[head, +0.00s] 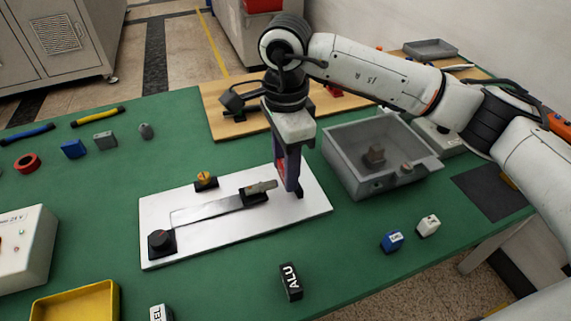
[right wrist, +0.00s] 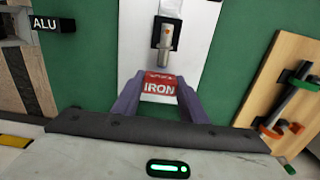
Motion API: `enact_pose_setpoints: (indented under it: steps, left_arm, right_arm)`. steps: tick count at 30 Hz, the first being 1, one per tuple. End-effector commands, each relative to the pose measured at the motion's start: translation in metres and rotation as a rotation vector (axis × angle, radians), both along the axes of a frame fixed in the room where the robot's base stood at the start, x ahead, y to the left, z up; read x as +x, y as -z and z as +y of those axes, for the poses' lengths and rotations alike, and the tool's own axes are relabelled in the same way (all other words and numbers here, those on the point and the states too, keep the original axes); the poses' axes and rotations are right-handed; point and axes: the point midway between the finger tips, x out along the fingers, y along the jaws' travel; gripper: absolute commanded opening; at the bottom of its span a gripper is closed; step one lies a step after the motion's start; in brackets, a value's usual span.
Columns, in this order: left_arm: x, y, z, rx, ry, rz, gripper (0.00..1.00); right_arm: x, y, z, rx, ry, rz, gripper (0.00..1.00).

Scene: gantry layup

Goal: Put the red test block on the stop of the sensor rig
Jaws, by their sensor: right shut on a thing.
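My right gripper (head: 291,186) points down over the right end of the sensor rig's white plate (head: 215,234). In the right wrist view its purple fingers (right wrist: 159,92) are shut on the red test block (right wrist: 159,86), marked IRON. In the head view the fingers hide most of the block. The rig's grey cylindrical sensor (head: 263,187) sits in a black holder and points toward the block; it also shows in the right wrist view (right wrist: 166,36). The stop is hidden or not clear, and I cannot tell whether the block touches it. My left gripper is not in view.
A grey bin (head: 346,187) with loose pieces stands right of the rig. A black ALU block (head: 290,281), a blue block (head: 392,241) and a white block (head: 428,225) lie in front. A wooden board (head: 222,121) is behind. The green mat between them is clear.

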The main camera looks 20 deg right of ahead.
Motion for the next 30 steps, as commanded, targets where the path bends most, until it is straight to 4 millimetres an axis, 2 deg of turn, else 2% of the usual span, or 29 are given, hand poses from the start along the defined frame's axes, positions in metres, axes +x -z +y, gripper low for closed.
enact_pose_setpoints:
  steps: [9, 13, 14, 17, 26, 30]
  left_arm:
    - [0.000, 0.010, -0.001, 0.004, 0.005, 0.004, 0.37]
    - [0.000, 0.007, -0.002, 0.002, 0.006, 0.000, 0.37]
    - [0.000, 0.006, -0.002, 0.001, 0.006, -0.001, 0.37]
    - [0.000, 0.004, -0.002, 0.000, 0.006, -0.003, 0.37]
    - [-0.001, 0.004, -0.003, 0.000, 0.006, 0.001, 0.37]
    - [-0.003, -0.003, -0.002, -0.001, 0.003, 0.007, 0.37]
  right_arm:
    - [0.000, 0.011, 0.000, 0.000, 0.000, -0.001, 0.02]
    - [0.000, 0.010, 0.000, 0.000, 0.000, -0.001, 0.02]
    - [0.000, 0.011, 0.000, 0.000, 0.001, 0.000, 0.42]
    - [0.000, 0.011, 0.000, 0.000, 0.001, 0.000, 0.57]
    - [0.000, 0.010, 0.000, 0.000, 0.000, 0.000, 0.57]
    - [0.000, -0.002, 0.000, 0.000, 0.000, 0.000, 0.57]
